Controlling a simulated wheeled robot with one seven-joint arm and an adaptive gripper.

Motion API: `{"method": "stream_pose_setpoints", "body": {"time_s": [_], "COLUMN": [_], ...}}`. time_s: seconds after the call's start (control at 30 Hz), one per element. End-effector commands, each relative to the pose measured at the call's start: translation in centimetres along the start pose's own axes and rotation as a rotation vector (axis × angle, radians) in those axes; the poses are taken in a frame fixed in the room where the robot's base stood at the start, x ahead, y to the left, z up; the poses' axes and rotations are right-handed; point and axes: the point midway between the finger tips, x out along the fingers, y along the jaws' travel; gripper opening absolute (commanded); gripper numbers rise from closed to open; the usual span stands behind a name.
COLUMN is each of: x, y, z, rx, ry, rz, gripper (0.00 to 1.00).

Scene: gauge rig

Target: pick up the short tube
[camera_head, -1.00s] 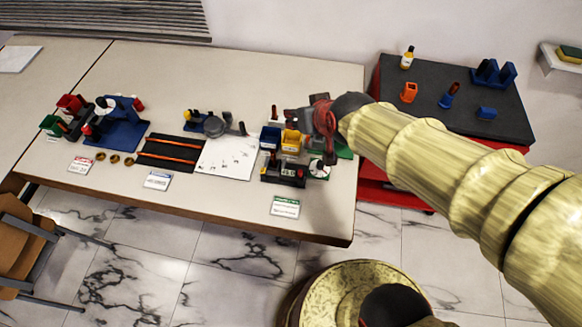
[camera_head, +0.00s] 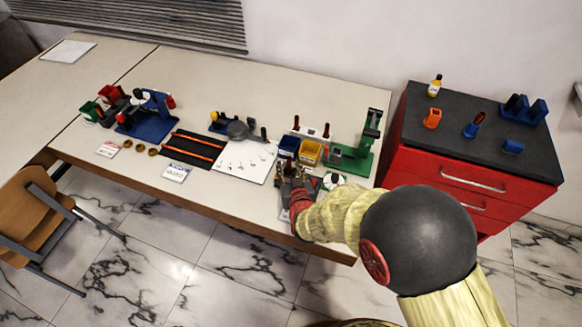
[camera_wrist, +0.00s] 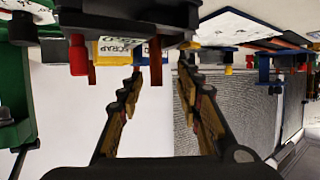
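In the wrist view, which looks upside down, a black rack (camera_wrist: 125,18) at the top holds a red tube-like piece (camera_wrist: 78,56) and a dark red one (camera_wrist: 155,62). The red one looks shorter, but I cannot tell for certain which is the short tube. My gripper (camera_wrist: 160,72) is open and empty, with the dark red piece showing between its fingertips in the picture. In the head view my gripper (camera_head: 290,170) is at the dark rack (camera_head: 316,186) near the table's front edge and hides much of it, including the tubes.
Blue (camera_head: 289,144) and yellow (camera_head: 309,153) bins stand just behind the rack; the yellow one reads SCRAP. A green stand (camera_head: 354,158) is to the right and a white sheet (camera_head: 245,162) to the left. A red cabinet (camera_head: 465,180) stands beyond the table's right end.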

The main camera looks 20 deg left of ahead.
Motion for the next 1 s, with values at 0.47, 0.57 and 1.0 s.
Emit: {"method": "stream_pose_setpoints", "body": {"time_s": [0.47,0.57,1.0], "x": [5.0,5.0,4.9], "y": [0.6,0.6,0.6], "z": [0.1,0.0,0.0], "rx": [0.001,0.001,0.001], "ry": [0.0,0.0,0.0], "rz": [0.001,0.001,0.0], "gripper": [0.35,0.35,0.15]}}
